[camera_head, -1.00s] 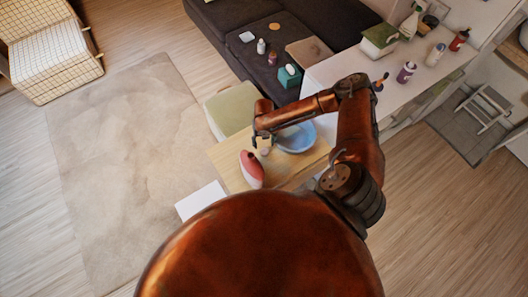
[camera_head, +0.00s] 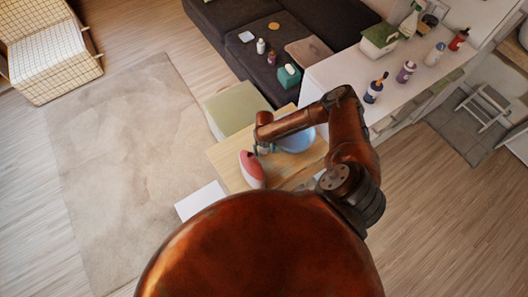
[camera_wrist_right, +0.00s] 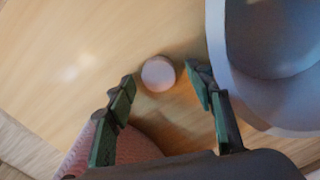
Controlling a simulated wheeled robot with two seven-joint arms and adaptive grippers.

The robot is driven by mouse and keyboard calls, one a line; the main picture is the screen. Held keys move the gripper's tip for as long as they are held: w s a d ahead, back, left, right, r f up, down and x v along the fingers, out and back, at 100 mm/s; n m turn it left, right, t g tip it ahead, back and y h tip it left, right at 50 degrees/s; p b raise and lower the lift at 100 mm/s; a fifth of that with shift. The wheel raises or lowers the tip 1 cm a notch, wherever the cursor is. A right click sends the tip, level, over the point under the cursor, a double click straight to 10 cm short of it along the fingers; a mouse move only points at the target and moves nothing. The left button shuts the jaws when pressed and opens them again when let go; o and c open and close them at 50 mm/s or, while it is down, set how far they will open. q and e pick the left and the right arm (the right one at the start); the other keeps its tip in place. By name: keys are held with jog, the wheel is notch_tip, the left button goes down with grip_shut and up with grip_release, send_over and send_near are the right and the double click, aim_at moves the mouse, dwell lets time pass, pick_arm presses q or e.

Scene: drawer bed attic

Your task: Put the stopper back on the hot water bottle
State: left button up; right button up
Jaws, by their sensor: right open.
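The pink hot water bottle (camera_head: 251,170) stands on the wooden table, left of the blue bowl; its textured side shows at the bottom of the right wrist view (camera_wrist_right: 130,148). The stopper (camera_wrist_right: 158,73), a small pale pink round piece, is on the table beside the bottle. My right gripper (camera_wrist_right: 161,78) is open above the stopper, one finger on either side of it in the wrist view. Whether the fingers touch it I cannot tell. In the head view my right gripper (camera_head: 262,150) hides the stopper. My left gripper is not in view.
The blue bowl (camera_head: 297,142) is close on the right of my right gripper. The wooden table (camera_head: 228,156) is small, with a green-topped stool (camera_head: 236,106) behind it. A white counter (camera_head: 345,75) with several bottles stands at the right.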

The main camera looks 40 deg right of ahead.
aim_at(264, 151)
jog(key=shift+c, duration=0.6)
jog(key=c, duration=0.7)
notch_tip(264, 151, up, 10)
jog(key=shift+f+p, duration=0.1)
jog(key=shift+p, duration=0.25)
